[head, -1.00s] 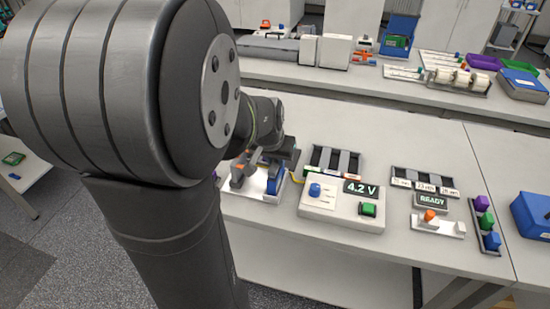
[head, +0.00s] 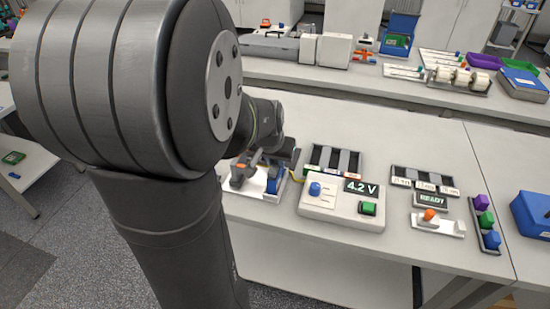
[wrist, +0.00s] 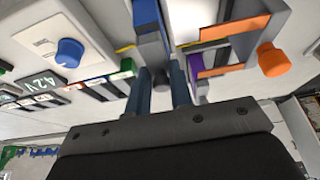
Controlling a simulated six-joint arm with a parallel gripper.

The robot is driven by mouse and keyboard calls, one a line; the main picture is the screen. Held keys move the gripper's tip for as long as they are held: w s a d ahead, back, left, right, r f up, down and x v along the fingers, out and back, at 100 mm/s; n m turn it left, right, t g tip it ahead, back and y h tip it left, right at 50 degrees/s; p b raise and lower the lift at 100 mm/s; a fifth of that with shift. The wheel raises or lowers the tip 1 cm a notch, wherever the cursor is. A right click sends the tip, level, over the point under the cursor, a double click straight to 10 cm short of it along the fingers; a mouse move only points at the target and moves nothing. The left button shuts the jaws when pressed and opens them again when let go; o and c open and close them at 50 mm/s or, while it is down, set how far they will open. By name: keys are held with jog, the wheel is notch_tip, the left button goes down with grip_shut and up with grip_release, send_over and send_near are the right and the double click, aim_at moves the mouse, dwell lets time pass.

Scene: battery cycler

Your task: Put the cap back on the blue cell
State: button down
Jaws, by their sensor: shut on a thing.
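My gripper (wrist: 163,88) shows in the wrist view with its two blue-grey fingers close together, shut on a narrow dark grey part. What that part is cannot be told clearly. A blue piece (wrist: 145,12) on a grey body lies just beyond the fingertips. In the head view my own arm hides most of the gripper. A blue part (head: 272,186) shows beside it on a white fixture (head: 255,187). I cannot tell which piece is the cap. The fixture's orange knob (wrist: 272,60) is to the right of the fingers in the wrist view.
A tester reading 4.2 V (head: 340,212) with a blue dial (head: 315,189) stands right of the fixture. A READY display (head: 432,199) and a rack of purple, green and blue pieces (head: 505,251) are farther right. The front of the table between them is partly clear.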

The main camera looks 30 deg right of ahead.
jog(key=shift+f, duration=0.1)
dwell(0.3)
jog(key=c, duration=0.7)
grip_release()
jog(key=shift+r, duration=3.5)
grip_shut()
jog(key=shift+f, duration=0.1)
